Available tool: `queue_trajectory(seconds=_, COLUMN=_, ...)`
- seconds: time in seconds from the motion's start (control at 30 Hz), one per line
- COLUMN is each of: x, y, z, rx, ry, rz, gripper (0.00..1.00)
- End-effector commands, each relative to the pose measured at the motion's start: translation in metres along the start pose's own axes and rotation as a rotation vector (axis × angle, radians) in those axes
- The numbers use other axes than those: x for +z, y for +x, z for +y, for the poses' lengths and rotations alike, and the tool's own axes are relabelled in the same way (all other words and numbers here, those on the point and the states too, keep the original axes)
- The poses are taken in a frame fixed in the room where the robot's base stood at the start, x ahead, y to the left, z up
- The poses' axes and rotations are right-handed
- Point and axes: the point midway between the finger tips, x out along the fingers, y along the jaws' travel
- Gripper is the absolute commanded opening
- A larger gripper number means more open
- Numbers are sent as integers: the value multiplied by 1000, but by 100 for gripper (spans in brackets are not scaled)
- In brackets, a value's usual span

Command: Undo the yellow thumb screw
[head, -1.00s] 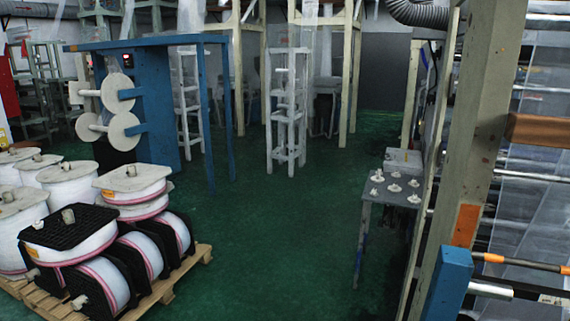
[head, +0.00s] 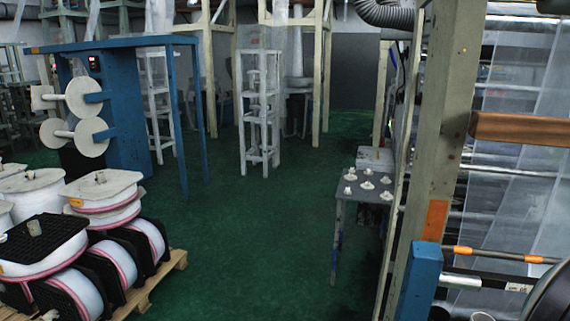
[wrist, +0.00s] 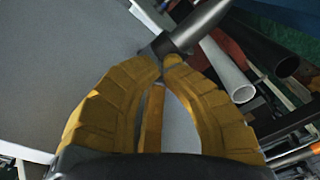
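I cannot make out the yellow thumb screw for certain in either view. My gripper (wrist: 165,62) shows in the wrist view, with two ridged yellow fingers arching together until their tips nearly meet. The tips are at the lower end of a dark grey cylinder (wrist: 190,27); I cannot tell whether they touch it. Nothing is clearly held between the fingers. A narrow yellow strip shows through the gap between them; what it belongs to is unclear. In the head view a rod with orange bands (head: 460,251) crosses the machine at the right.
A beige post (head: 440,130) and blue block (head: 418,280) stand close on the right. A small grey table (head: 345,190) holds several pale knobbed pieces. A wooden pallet (head: 165,272) with reels is at the left. Green floor is clear between. A pale tube (wrist: 228,68) lies beside the gripper.

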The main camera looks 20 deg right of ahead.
Motion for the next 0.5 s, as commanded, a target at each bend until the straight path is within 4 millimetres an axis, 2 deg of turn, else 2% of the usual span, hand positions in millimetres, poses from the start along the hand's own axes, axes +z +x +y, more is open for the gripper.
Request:
queue_trajectory(seconds=0.17, x=-2, y=0, z=-6, rx=0, ry=-17, rz=1, gripper=0)
queue_trajectory(seconds=0.3, x=-10, y=-5, z=-28, rx=4, ry=-79, rz=14, gripper=0)
queue_trajectory(seconds=0.5, x=-11, y=-9, z=-33, rx=2, ry=144, rz=12, gripper=0)
